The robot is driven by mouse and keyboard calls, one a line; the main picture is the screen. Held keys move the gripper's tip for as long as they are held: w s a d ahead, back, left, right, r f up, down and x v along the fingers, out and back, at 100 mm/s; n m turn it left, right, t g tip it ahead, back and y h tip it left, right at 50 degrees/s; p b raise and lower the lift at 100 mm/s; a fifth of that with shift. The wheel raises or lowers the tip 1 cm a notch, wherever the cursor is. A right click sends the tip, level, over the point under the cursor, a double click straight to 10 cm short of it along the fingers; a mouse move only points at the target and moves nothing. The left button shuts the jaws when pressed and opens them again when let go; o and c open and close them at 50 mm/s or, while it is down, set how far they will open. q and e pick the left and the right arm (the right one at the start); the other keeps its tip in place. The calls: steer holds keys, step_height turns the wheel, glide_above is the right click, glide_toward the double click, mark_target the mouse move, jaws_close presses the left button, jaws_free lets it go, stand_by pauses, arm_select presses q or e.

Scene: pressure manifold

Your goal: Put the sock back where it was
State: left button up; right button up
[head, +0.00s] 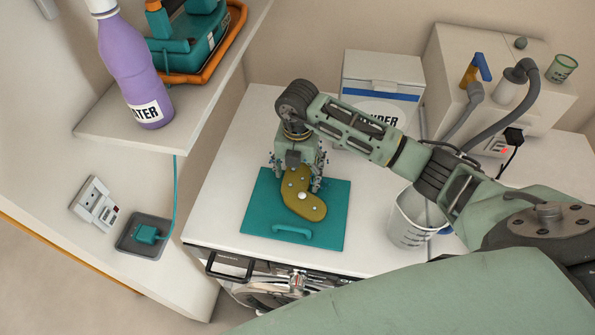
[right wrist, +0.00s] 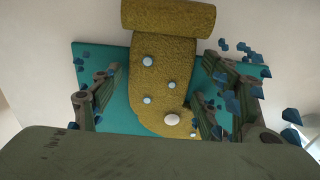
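The sock (head: 303,204) is mustard yellow with pale round dots. It is over a teal board (head: 262,222) with a handle at its front, on the white counter. My right gripper (head: 296,180) points down over the sock's far part. In the right wrist view, the sock (right wrist: 165,70) runs between the two spread fingers, with its cuff at the top and the teal board (right wrist: 110,120) behind. The fingers look open, one on each side of the sock. Whether the sock lies flat on the board is unclear. My left gripper is not in view.
Small blue angular bits (right wrist: 245,92) cluster around the fingers. A white powder box (head: 383,75) stands behind my right arm. A clear measuring jug (head: 408,228) stands right of the board. A shelf at left holds a purple water bottle (head: 130,65). The counter left of the board is clear.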

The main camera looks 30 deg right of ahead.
mark_target(297, 177)
steer(key=shift+r, duration=0.15)
step_height(297, 177, up, 12)
steer(key=b, duration=0.2)
steer(key=shift+b, duration=0.35)
stand_by(0.5)
